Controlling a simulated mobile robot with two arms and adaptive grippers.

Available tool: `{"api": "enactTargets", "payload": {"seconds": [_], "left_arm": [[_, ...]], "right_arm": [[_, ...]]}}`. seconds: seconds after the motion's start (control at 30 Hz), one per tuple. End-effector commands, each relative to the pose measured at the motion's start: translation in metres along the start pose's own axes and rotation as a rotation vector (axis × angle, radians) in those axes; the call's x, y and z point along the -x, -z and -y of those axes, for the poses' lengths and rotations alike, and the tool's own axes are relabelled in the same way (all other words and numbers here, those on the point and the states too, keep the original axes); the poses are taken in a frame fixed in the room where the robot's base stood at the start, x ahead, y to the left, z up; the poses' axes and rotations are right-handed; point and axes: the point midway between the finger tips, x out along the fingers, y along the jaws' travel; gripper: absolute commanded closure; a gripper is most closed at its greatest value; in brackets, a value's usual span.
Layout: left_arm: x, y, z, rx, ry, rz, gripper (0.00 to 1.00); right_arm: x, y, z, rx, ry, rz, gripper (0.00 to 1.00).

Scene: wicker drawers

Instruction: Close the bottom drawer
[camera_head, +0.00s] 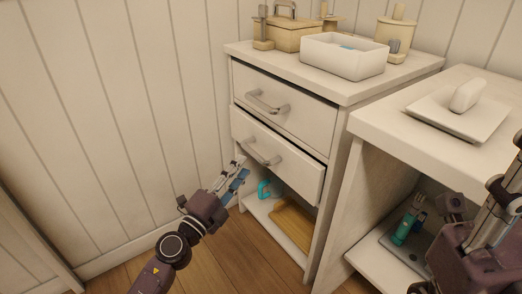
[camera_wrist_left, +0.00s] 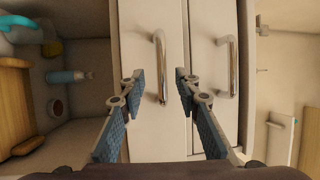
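The bottom drawer (camera_head: 290,166) of the white cabinet stands partly out, with a dark gap along its top edge. Its metal handle (camera_head: 262,153) is on the front; in the left wrist view the handle (camera_wrist_left: 160,65) appears between my fingers. The top drawer (camera_head: 305,108) looks shut. My left gripper (camera_head: 241,174) is open and empty, in front of the cabinet near the bottom drawer's lower left. The open left gripper (camera_wrist_left: 159,75) also shows in the wrist view; contact with the drawer cannot be told. My right arm is at the lower right; its fingertips are not clear.
Below the drawers, an open shelf (camera_head: 259,211) holds a teal item (camera_head: 264,189) and a yellow board (camera_head: 293,222). A white bin (camera_head: 343,62) stands on the cabinet. A white counter (camera_head: 385,118) is close on the right. Wooden floor is free in front.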

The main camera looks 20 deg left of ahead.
Motion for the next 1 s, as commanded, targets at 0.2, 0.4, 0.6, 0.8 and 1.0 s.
{"api": "enactTargets", "payload": {"seconds": [0.2, 0.4, 0.6, 0.8, 1.0], "left_arm": [[-0.028, 0.0, 0.003, -0.001, 0.002, 0.0, 0.7], [-0.057, 0.0, 0.001, 0.002, 0.002, 0.001, 0.7], [-0.073, 0.0, 0.001, 0.002, 0.002, 0.002, 0.7], [-0.075, 0.0, 0.0, 0.001, 0.0, 0.002, 0.7], [-0.075, 0.0, 0.001, 0.002, 0.0, 0.002, 0.8]], "right_arm": [[0.001, -0.002, -0.001, -0.001, -0.004, 0.013, 0.64], [0.002, -0.003, -0.001, -0.002, -0.006, 0.018, 0.64], [0.002, -0.003, -0.001, -0.001, -0.005, 0.018, 0.64], [0.002, -0.002, -0.001, -0.002, -0.005, 0.018, 0.64], [0.002, -0.002, -0.001, -0.002, -0.005, 0.018, 0.64]]}}
